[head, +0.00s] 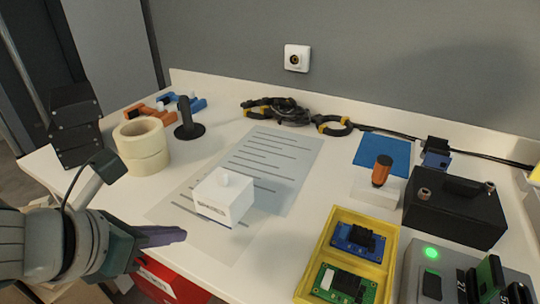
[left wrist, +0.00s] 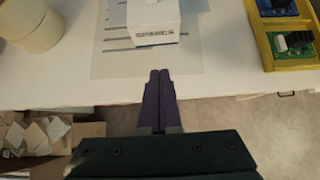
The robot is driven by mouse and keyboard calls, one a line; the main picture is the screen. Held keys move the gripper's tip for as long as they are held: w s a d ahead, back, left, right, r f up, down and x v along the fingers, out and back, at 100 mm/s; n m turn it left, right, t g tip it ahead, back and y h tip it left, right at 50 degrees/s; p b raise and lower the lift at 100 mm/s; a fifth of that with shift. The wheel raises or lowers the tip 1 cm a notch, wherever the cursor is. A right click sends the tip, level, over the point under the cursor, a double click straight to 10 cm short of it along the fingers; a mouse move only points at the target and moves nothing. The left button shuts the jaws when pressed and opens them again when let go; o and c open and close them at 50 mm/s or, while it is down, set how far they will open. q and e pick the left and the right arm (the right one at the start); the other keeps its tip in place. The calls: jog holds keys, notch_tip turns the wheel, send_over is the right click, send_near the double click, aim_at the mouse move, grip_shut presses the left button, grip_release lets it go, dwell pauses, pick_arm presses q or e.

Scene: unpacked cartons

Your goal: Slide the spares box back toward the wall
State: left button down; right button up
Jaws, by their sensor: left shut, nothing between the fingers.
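The spares box (head: 224,198) is a small white box with a round knob on top and dark lettering on its front. It sits on the front part of a printed sheet (head: 285,160) on the white table. It also shows at the top of the left wrist view (left wrist: 155,34), its label facing me. My left gripper (head: 182,235) is shut and empty, in front of the box and apart from it. In the left wrist view its closed purple fingers (left wrist: 159,76) point at the label. My right gripper is not in view.
Tape rolls (head: 142,146) and a black stand (head: 188,120) are at the left. A cable (head: 290,112) lies along the wall (head: 380,60). A yellow tray (head: 318,262) of circuit boards and a black case (head: 455,212) are at the right. The sheet behind the box is clear.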

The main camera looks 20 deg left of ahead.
aim_at(215, 215)
pick_arm(q)
jog(key=b+x, duration=0.1)
jog(key=x, duration=0.3)
jog(key=shift+f, duration=0.1)
jog(key=shift+w+d+r, duration=0.1)
jog(key=shift+w+r, duration=0.1)
jog(key=shift+w, duration=1.05)
jog(key=shift+w+d, duration=0.1)
jog(key=shift+w, duration=0.5)
